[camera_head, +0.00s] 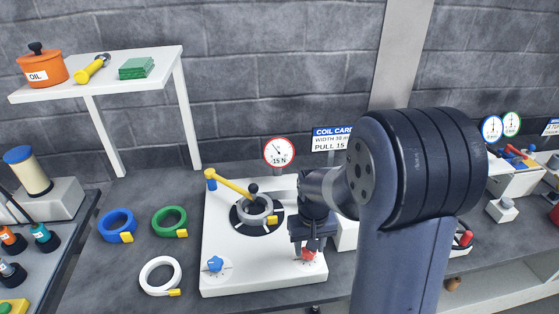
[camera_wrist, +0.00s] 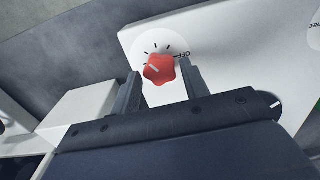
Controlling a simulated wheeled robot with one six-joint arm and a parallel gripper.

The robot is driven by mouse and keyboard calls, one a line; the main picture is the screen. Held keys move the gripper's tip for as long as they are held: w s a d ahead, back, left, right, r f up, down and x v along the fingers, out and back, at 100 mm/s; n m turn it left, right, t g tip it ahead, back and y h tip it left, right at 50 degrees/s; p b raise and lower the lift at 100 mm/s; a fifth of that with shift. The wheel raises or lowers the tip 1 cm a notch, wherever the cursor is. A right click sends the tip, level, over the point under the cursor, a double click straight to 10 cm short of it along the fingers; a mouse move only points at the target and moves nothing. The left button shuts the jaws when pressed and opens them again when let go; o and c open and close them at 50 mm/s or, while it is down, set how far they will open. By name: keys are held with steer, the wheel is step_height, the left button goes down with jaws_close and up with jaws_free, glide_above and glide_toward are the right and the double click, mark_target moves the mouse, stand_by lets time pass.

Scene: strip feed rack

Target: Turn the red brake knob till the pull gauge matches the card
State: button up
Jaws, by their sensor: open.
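The red brake knob (camera_head: 308,254) is at the front right of the white feed unit (camera_head: 240,279). It also shows in the wrist view (camera_wrist: 159,68), a lobed knob with a pale pointer line on a white dial with black ticks and "OFF" beside it. My gripper (camera_wrist: 160,82) is open, its fingers on either side of the knob; I cannot tell whether they touch it. In the head view my gripper (camera_head: 309,243) comes down over the knob from above. The red-rimmed pull gauge (camera_head: 279,152) stands behind the unit.
A blue knob (camera_head: 215,264) sits at the unit's front left. A grey coil (camera_head: 257,211) lies on the spindle under a yellow arm (camera_head: 232,184). Blue (camera_head: 117,225), green (camera_head: 169,221) and white (camera_head: 160,275) coils lie on the left. A white shelf (camera_head: 97,86) stands behind.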

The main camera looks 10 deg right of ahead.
steer(key=shift+r+p, duration=1.9)
steer(key=shift+r, duration=0.8)
steer(key=shift+o, duration=0.4)
steer(key=shift+o, duration=1.3)
step_height(320, 180, up, 6)
steer(key=p, duration=0.4)
steer(key=shift+p, duration=0.3)
steer(key=shift+f, duration=0.15)
step_height(320, 180, down, 9)
steer(key=b, duration=0.7)
